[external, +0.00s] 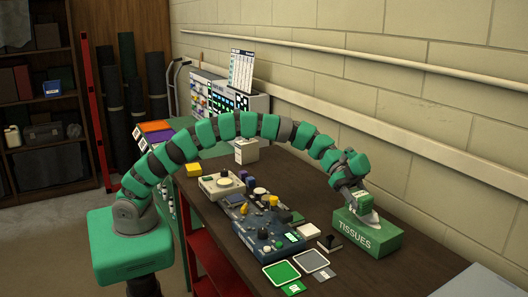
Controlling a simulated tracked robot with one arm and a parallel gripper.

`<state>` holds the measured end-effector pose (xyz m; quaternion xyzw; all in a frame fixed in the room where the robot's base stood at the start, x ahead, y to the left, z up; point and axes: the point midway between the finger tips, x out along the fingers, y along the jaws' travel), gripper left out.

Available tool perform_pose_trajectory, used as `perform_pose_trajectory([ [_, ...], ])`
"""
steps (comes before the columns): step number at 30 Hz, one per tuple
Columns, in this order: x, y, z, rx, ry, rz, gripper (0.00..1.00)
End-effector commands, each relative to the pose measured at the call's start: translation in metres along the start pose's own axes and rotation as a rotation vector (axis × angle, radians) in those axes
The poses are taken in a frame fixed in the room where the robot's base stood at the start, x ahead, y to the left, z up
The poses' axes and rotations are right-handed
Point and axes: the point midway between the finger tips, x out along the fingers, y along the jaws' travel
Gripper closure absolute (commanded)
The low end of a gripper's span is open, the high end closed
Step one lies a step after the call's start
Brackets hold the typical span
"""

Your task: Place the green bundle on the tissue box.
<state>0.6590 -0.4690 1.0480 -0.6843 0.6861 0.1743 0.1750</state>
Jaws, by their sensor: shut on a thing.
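The green tissue box (354,234), with "TISSUES" in white on its front, stands on the bench at the right. A pale tissue shows at its top. My gripper (359,192) is directly above the box, pointing down. It is shut on a small green bundle (361,202) with pale marks, at the top of the box. The bundle's underside is hard to make out, so I cannot tell whether it touches the box.
Left of the box are a dark blue device (262,238) with knobs, a beige device (220,186), a green pad (282,272) and a grey pad (310,261). The wall rail (440,160) runs behind. Bare bench lies right of the box.

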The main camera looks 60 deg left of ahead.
Motion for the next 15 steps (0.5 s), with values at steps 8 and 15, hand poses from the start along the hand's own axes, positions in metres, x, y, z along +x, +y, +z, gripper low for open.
perform_pose_trajectory([
  [8, 0.015, -0.024, -0.006, 0.002, 0.000, -0.005, 0.79],
  [15, 0.021, -0.031, -0.008, 0.003, 0.000, -0.001, 0.79],
])
